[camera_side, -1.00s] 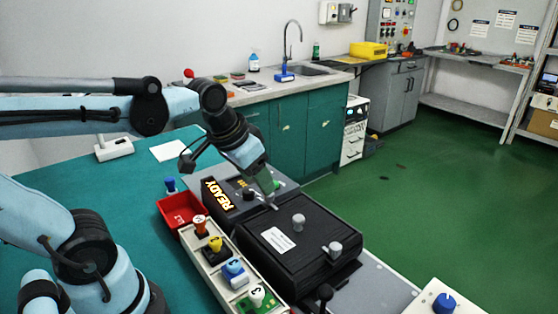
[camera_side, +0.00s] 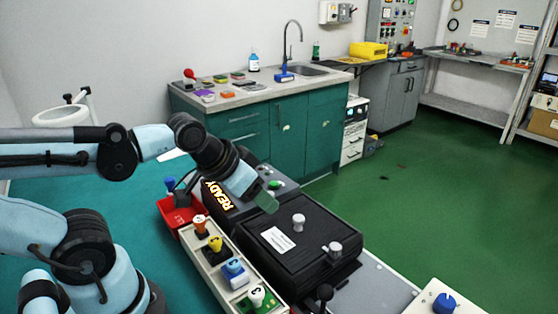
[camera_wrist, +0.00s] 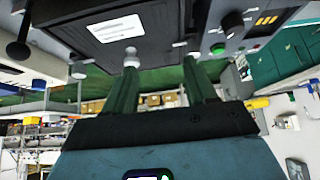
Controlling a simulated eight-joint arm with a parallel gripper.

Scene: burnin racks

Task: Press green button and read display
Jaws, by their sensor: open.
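The green button (camera_side: 274,184) sits on the sloped grey control panel behind the black lidded box; in the wrist view the green button (camera_wrist: 218,48) is right of the fingers. The display (camera_side: 219,196) on the panel's left face reads "READY" in lit letters. My gripper (camera_side: 268,203) is open and empty, tilted down to the right over the panel, and partly covers it in the side view. In the wrist view my gripper (camera_wrist: 160,65) has its two greenish fingers spread, pointing at the panel and box edge. Contact with the panel cannot be told.
The black box (camera_side: 300,250) with a white label and knobs stands in front of the panel. A tray (camera_side: 213,262) of coloured plugs and a red bin (camera_side: 178,215) lie to its left. A black knob (camera_wrist: 232,22) is close to the green button.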

